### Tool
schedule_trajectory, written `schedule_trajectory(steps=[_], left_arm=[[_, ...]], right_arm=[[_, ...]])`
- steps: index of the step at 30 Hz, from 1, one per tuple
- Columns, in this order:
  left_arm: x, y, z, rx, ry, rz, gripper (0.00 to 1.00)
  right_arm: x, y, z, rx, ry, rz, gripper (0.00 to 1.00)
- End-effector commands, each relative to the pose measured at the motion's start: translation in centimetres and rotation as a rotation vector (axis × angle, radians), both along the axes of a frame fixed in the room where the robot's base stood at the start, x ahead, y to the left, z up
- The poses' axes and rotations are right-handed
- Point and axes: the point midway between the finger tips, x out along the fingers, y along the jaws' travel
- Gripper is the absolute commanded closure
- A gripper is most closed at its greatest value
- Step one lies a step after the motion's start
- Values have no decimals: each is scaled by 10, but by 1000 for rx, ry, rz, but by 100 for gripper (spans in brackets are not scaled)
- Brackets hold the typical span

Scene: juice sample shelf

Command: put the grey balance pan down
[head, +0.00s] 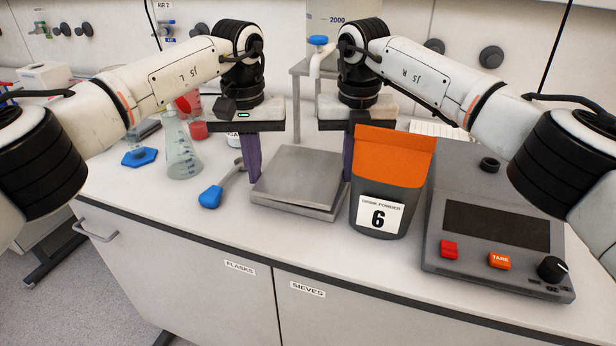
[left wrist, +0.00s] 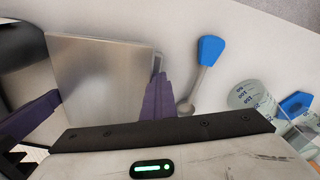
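The grey balance pan (head: 295,172) is a flat square metal plate, low over the white counter between my two grippers. A second grey edge shows beneath it; I cannot tell whether the two touch. My left gripper (head: 257,178) points down at the pan's left edge, its purple fingers close together on it. In the left wrist view the pan (left wrist: 98,75) lies beside these fingers (left wrist: 158,98). My right gripper (head: 347,172) is at the pan's right edge, its fingers also close together, with their tips partly hidden by the orange-topped pouch.
The drink powder pouch (head: 379,190) stands close to the pan's right side, before the balance body (head: 495,225) with its TARE button. A blue-handled scoop (head: 211,196) lies at left, near a conical flask (head: 181,150) and a blue hexagonal piece (head: 139,157). The counter's front strip is clear.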

Motion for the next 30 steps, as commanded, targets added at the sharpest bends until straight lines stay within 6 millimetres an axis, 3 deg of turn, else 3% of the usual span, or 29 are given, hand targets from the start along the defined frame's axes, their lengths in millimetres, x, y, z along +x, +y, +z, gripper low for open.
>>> schedule_trajectory(steps=[4, 8, 15, 19, 30], left_arm=[[-1, 4, 1, -12, -2, -7, 100], [-1, 13, 1, -8, -2, -5, 82], [-1, 17, 0, -3, -1, -1, 82], [-1, 18, 0, -2, -1, 0, 82], [-1, 18, 7, -1, -2, 1, 82]], right_arm=[[-2, -3, 1, 12, 1, 11, 100], [-2, -12, 1, 8, 1, 8, 100], [-2, -16, 1, 4, 2, 3, 100], [-2, -17, 0, 3, 2, 2, 82], [-1, -18, 0, 1, 2, 0, 82]])
